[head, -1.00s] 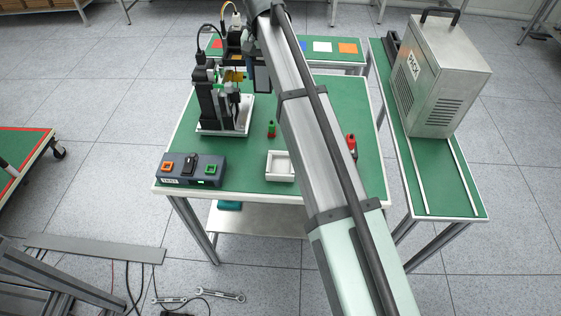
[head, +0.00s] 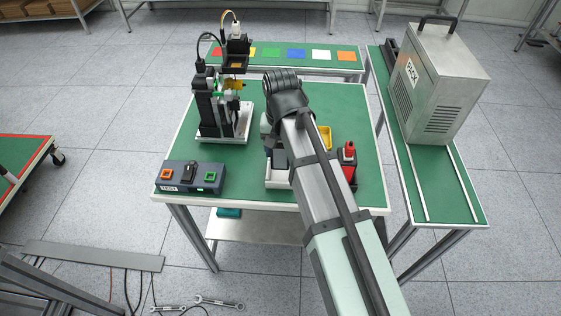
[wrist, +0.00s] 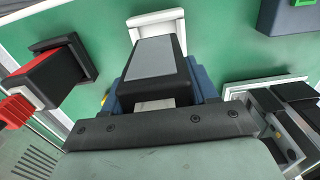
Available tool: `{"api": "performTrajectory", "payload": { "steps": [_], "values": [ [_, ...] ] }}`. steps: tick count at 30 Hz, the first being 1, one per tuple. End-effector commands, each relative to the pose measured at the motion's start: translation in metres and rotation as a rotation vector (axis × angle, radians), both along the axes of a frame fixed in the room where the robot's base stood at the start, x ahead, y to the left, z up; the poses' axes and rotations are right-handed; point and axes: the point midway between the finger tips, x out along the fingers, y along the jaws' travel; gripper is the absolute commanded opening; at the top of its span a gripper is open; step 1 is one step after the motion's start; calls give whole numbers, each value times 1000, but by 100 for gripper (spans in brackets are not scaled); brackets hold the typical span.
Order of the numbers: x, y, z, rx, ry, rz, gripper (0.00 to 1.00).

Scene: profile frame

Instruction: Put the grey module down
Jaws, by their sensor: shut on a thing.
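In the wrist view my gripper (wrist: 160,92) is shut on the grey module (wrist: 152,57), a black block with a grey face. The blue parts of my gripper show on both sides of it. A white square tray (wrist: 157,20) lies just beyond the module and is partly covered by it. In the head view the tray (head: 276,184) shows at the front of the green table, with my gripper over or close to it. My arm hides much of that area. I cannot tell whether the module touches the tray.
A black module with a red top (head: 348,152) stands right of my arm, near a yellow container (head: 325,137). A black test fixture (head: 222,110) stands back left. A control box (head: 190,177) with buttons is front left. A metal cabinet (head: 438,85) stands on the right-hand table.

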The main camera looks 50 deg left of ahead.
Motion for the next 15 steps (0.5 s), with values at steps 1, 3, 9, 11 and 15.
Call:
{"api": "performTrajectory", "payload": {
  "steps": [1, 3, 9, 11, 15],
  "values": [
    [0, -1, -7, -1, 1, 0, 20],
    [0, 0, -14, -1, 1, 0, 20],
    [0, 0, -25, 0, 0, 0, 20],
    [0, 0, -32, 0, 0, 0, 20],
    [0, 0, -48, 0, 0, 0, 20]
  ]
}}
